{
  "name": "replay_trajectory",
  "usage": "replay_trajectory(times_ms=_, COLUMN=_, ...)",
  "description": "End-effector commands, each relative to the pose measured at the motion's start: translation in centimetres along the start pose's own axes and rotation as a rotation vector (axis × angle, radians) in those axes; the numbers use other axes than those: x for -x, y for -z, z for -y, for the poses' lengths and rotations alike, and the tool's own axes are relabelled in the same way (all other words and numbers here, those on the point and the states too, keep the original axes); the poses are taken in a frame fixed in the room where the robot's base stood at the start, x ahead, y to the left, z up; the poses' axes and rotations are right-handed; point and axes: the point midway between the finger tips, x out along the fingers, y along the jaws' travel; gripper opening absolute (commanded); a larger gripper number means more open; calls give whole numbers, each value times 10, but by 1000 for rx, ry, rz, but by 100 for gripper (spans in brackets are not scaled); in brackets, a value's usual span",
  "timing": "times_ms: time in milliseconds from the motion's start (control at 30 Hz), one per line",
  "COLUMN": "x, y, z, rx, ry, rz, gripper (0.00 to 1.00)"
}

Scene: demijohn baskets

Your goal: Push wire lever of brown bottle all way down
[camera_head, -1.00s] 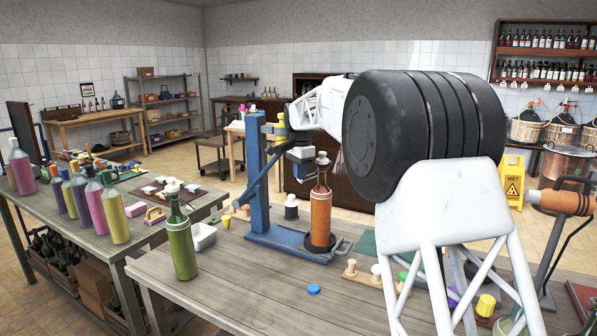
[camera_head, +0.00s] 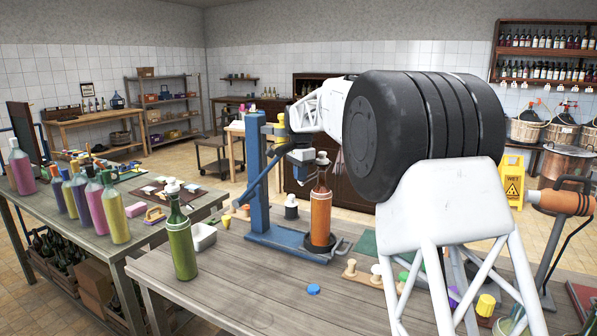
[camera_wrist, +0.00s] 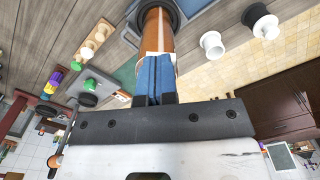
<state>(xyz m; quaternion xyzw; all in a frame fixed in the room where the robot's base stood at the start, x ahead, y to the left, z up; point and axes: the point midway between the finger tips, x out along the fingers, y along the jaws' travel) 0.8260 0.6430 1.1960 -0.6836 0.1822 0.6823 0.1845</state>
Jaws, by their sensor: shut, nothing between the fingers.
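The blue press column (camera_head: 257,175) stands close left of the bottle. A board with pegs (camera_head: 376,277) lies to the right. The bench's front middle is mostly clear, with a blue cap (camera_head: 313,289).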

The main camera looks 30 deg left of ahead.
Motion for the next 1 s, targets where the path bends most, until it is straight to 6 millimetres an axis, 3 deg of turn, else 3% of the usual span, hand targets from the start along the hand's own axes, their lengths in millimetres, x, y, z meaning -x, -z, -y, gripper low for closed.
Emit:
replay_trajectory(times_ms=33, x=-11, y=-4, z=2, rx=4, ry=-10, rz=5, gripper=0)
replay_trajectory(times_ms=133, x=-13, y=-4, z=2, rx=5, ry=-11, rz=5, gripper=0)
replay_trajectory(times_ms=1000, x=-18, y=-3, z=1, rx=5, ry=-11, rz=5, gripper=0)
